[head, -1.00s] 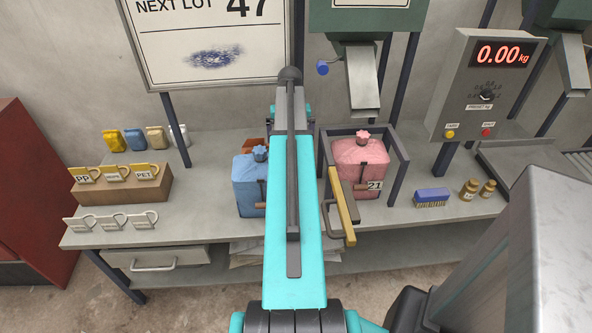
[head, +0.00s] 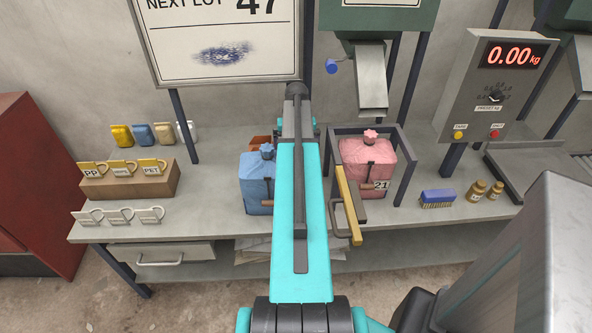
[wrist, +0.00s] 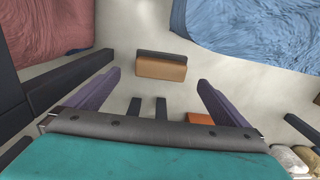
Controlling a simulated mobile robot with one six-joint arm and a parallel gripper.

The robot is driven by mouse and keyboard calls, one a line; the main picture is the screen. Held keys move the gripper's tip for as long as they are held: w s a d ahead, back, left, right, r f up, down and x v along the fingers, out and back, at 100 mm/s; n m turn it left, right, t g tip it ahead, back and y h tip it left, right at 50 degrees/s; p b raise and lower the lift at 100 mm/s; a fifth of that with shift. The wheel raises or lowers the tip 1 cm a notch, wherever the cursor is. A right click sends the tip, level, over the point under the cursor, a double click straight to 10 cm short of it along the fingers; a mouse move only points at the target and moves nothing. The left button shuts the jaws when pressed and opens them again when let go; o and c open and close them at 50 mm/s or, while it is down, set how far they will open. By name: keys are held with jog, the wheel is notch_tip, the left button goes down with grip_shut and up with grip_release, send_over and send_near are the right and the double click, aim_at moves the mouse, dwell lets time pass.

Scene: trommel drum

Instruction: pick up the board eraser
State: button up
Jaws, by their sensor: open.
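The board eraser (wrist: 162,67) shows in the wrist view as a small block with a tan wooden side and a dark grey strip along one long edge. It lies on the pale bench top between the pink and blue bags. My gripper (wrist: 159,80) is open, its two purple fingers spread to the left and right of the eraser's line. The eraser appears just beyond the fingertips, and nothing is held. In the head view my turquoise arm covers the gripper and the place between the bags, so I cannot clearly make out the eraser there.
A blue bag (head: 255,178) and a pink bag (head: 362,160) in a dark frame (head: 405,170) flank my arm. A yellow-edged bar (head: 347,200) stands at the frame's front. An orange block (wrist: 200,118) lies nearby. A blue brush (head: 437,196) and small jars (head: 477,187) sit right.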

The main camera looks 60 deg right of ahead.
jog(key=shift+f, duration=1.4)
jog(key=shift+w+f+p, duration=0.1)
jog(key=shift+f+p, duration=0.5)
jog(key=shift+f, duration=2)
jog(key=c, duration=1)
jog(key=shift+r, duration=0.2)
jog(key=shift+r+b, duration=0.55)
jog(key=shift+r, duration=4.3)
